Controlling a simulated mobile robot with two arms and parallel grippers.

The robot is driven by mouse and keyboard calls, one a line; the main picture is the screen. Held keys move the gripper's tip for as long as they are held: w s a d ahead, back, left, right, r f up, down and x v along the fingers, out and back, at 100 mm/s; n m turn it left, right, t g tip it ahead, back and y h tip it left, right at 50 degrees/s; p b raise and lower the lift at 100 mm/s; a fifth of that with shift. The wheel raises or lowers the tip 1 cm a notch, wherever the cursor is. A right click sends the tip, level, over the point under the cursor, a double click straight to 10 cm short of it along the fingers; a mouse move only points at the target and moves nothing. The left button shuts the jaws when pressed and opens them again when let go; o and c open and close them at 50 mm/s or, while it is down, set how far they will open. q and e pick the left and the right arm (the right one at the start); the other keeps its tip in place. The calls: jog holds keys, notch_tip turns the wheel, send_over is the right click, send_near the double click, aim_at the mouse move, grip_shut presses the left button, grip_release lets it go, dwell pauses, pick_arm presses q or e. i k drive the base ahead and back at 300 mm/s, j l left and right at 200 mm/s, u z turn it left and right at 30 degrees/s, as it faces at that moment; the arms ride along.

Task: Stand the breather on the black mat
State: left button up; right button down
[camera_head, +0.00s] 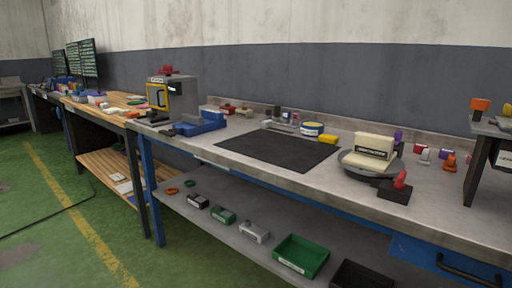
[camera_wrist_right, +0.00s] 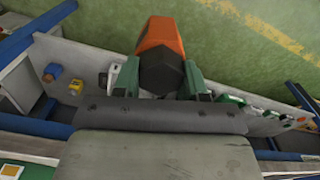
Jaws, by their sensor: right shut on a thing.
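The black mat (camera_head: 278,152) lies flat on the grey workbench in the head view, and its surface is bare. In the right wrist view my right gripper (camera_wrist_right: 160,80) is shut on an orange and dark grey part (camera_wrist_right: 160,50) with a faceted dark end. Its green fingers sit on either side of it. No label shows on this part, so I cannot confirm by name that it is the breather. The held part is clear of any surface, with the green floor behind it. Neither gripper shows in the head view, and my left gripper is in no view.
Right of the mat stand a round turntable (camera_head: 359,162) with a cream block (camera_head: 375,147) and a black box with a red knob (camera_head: 400,181). A yellow block (camera_head: 328,138) and a round tin (camera_head: 311,129) sit behind the mat. A green bin (camera_head: 301,256) stands on the lower shelf.

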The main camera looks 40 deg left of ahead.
aim_at(294, 159)
jog(key=u, duration=1.55)
